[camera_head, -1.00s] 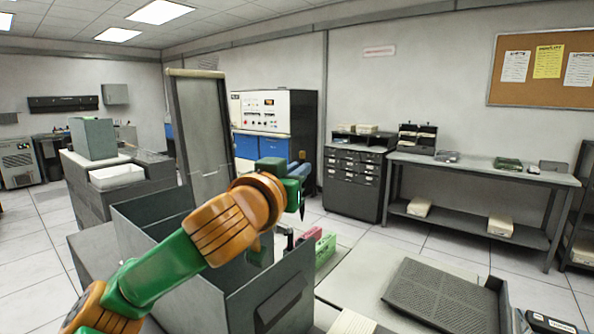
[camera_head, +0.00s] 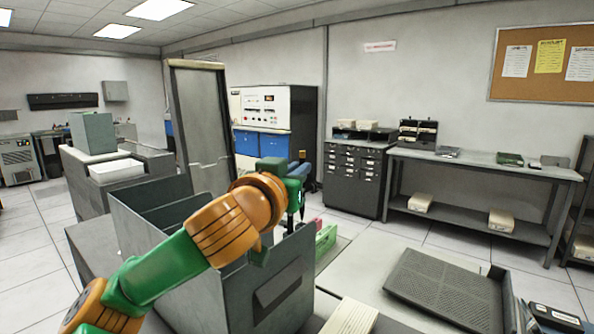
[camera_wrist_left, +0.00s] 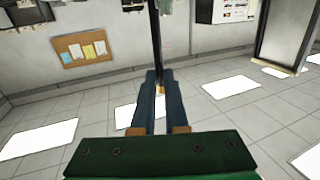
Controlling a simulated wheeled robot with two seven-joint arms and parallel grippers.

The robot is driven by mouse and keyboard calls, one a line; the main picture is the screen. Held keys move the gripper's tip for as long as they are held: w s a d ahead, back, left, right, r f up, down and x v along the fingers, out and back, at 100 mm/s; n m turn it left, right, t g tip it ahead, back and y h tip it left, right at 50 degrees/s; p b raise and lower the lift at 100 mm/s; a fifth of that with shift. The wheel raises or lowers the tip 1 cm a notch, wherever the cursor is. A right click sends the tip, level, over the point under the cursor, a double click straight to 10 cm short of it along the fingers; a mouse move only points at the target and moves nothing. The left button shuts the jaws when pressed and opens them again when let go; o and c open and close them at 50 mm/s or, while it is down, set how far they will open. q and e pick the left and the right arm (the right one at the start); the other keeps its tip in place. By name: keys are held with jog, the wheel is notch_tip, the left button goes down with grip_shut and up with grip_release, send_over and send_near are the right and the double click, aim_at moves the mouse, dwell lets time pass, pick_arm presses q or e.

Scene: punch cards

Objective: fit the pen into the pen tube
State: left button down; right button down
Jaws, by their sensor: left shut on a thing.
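My left gripper (camera_head: 299,186) is at the end of the green and orange arm, above the far right edge of the grey open box. In the left wrist view its two dark blue fingers (camera_wrist_left: 157,88) are closed around a thin dark rod, which I take as the pen (camera_wrist_left: 157,45). The pen stands out past the fingertips toward the top of that view. In the head view a thin dark tip shows just below the gripper. I cannot pick out the pen tube in either view. My right gripper is out of view.
The grey open box (camera_head: 262,295) stands under my left arm. Green (camera_head: 326,240) and pink blocks are beside it. A dark perforated tray (camera_head: 440,288) lies on the light table to the right, with a cream card stack (camera_head: 350,316) in front.

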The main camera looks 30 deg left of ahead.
pick_arm(q)
jog(key=shift+f, duration=0.1)
jog(key=shift+f+b, duration=2.1)
jog(key=c, duration=0.9)
grip_release()
jog(key=shift+o, duration=0.2)
jog(key=shift+s+d, duration=0.1)
jog(key=shift+s, duration=0.3)
jog(key=s+d+b, duration=0.1)
jog(key=s+b, duration=0.1)
jog(key=s, duration=0.4)
